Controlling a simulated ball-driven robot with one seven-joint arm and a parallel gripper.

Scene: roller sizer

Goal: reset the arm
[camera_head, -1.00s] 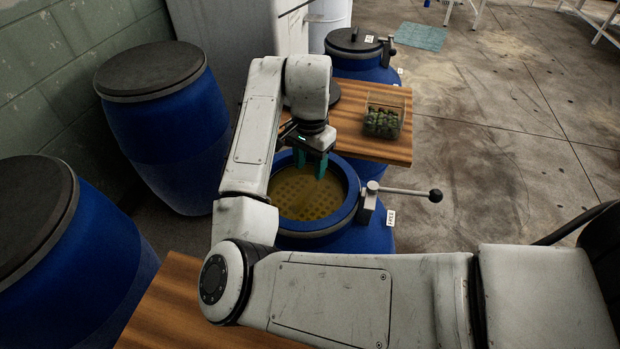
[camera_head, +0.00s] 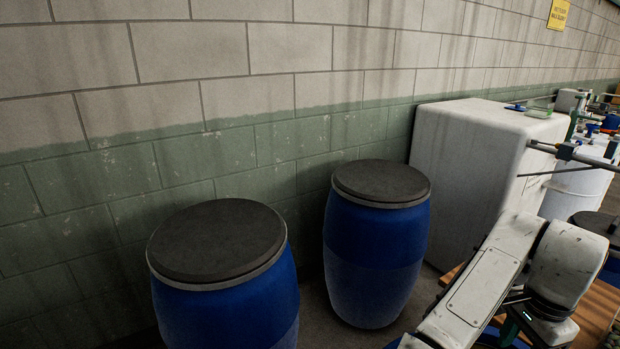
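My arm, white and scuffed, shows at the lower right, with its upper links cut off by the bottom edge. My gripper (camera_head: 512,330) hangs below the wrist at the bottom edge. Only a green-teal part of a finger shows, so its opening cannot be made out. The rim of an open blue barrel (camera_head: 490,338) shows in part around and below it. The barrel's inside is mostly hidden by my arm and the frame edge.
Two blue barrels with dark lids, a near one (camera_head: 225,290) and a farther one (camera_head: 375,255), stand by the block wall (camera_head: 190,120). A big white cabinet (camera_head: 475,160) stands behind my arm. A wooden surface (camera_head: 597,310) lies at the lower right.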

